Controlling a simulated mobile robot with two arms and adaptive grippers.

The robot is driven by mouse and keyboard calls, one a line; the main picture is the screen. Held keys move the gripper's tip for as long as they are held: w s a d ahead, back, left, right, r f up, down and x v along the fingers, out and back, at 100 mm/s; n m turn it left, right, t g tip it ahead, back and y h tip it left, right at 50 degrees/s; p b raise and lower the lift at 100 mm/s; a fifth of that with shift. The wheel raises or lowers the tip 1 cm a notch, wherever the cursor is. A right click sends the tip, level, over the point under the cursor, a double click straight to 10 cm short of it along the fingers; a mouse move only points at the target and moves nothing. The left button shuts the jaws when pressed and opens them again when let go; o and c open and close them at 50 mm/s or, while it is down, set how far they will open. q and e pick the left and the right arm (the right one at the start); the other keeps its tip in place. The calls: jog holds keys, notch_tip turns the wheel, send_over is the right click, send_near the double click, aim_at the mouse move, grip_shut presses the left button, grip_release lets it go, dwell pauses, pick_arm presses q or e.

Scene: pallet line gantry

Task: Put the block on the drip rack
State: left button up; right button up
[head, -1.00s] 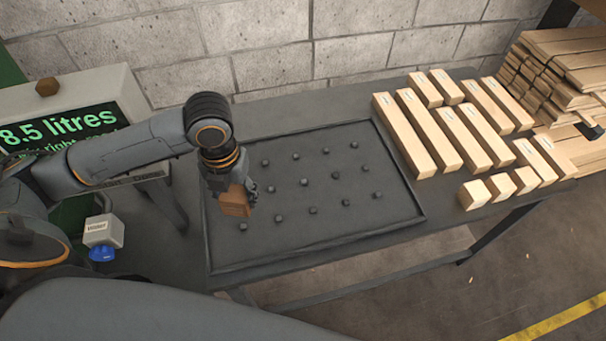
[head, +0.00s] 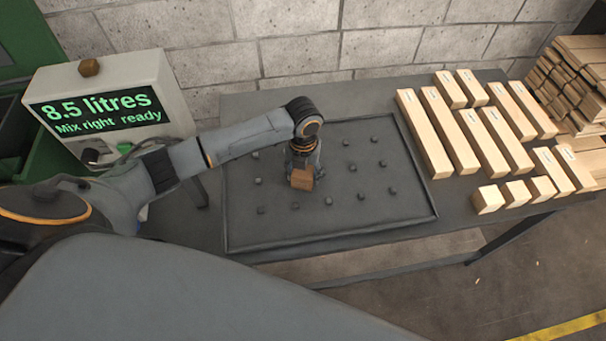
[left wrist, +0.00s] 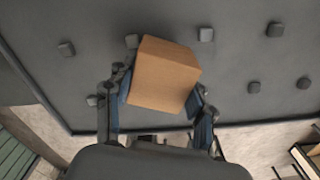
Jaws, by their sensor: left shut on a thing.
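A brown wooden block (head: 302,179) is held in my left gripper (head: 303,170) over the middle of the drip rack. The drip rack (head: 330,224) is a dark grey tray with a raised rim and several short pegs, lying on the table. In the left wrist view the block (left wrist: 163,75) sits between the two fingers of the left gripper (left wrist: 160,100), with rack pegs around it. I cannot tell whether the block touches the pegs. My right gripper is not in view.
A display unit (head: 105,110) reading "8.5 litres, Mix right, ready" stands at the left. A block wall (head: 290,45) is behind.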

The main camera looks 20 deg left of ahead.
pick_arm(q)
jog(key=shift+f, duration=0.8)
jog(key=shift+f, duration=0.15)
jog(key=o, duration=1.3)
